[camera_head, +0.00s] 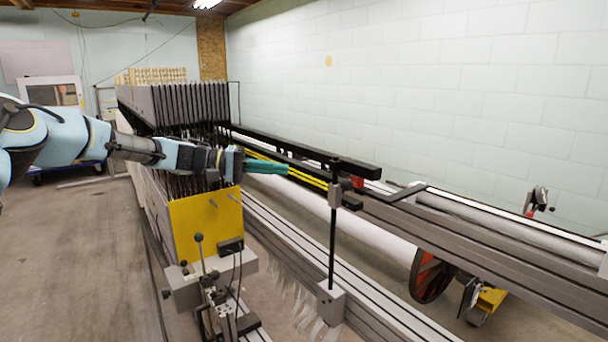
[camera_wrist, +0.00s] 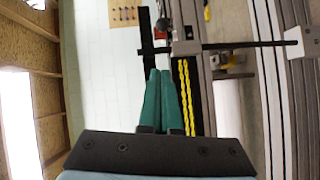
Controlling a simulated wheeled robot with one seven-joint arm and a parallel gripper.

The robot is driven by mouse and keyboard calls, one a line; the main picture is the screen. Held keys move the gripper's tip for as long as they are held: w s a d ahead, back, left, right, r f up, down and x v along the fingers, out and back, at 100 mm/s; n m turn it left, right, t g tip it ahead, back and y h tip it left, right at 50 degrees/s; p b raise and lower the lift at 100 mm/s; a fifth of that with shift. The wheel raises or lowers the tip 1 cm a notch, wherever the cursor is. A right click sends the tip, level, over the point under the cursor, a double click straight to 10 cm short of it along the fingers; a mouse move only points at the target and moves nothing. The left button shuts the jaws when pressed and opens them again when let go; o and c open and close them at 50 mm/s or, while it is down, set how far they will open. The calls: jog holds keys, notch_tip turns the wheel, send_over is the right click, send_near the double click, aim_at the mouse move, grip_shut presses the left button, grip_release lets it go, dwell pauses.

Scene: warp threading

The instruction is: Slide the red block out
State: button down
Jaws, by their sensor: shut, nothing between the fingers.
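The red block (camera_head: 357,182) is a small piece at the black bar joint near the top of the upright black rod. Only a small part of it shows; the bars around it hide the rest. It also shows small in the wrist view (camera_wrist: 162,36), just beyond the fingertips. My gripper (camera_head: 286,168) has teal fingers pointing right along the yellow strands, short of the block and apart from it. In the wrist view, my gripper (camera_wrist: 160,72) has its fingertips together with nothing between them.
The upright black rod (camera_head: 333,245) stands on a grey clamp (camera_head: 330,300) right of my fingers. Yellow strands (camera_head: 308,179) run beside them. A long black bar (camera_head: 355,166) lies behind. The dark frame stack (camera_head: 190,105) is behind my wrist. Open floor is at left.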

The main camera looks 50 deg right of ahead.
aim_at(346, 190)
jog(key=s+a+p+x, duration=0.1)
jog(key=p+x, duration=0.4)
jog(key=x, duration=0.7)
jog(key=shift+s+a+f, duration=0.25)
jog(key=shift+s+a, duration=0.2)
jog(key=shift+a, duration=0.15)
jog(key=shift+s, duration=0.1)
jog(key=s+b, duration=0.1)
jog(key=s, duration=0.1)
jog(key=s+a+b, duration=0.1)
jog(key=s+b, duration=0.1)
jog(key=s+a+b, duration=0.1)
jog(key=s, duration=0.1)
jog(key=shift+f+b, duration=0.25)
jog(key=shift+b, duration=0.05)
jog(key=shift+s+a+r+b, duration=0.15)
jog(key=shift+s, duration=0.25)
jog(key=shift+s+a+r+b, duration=0.1)
jog(key=shift+s+r+b, duration=0.05)
jog(key=shift+s, duration=0.3)
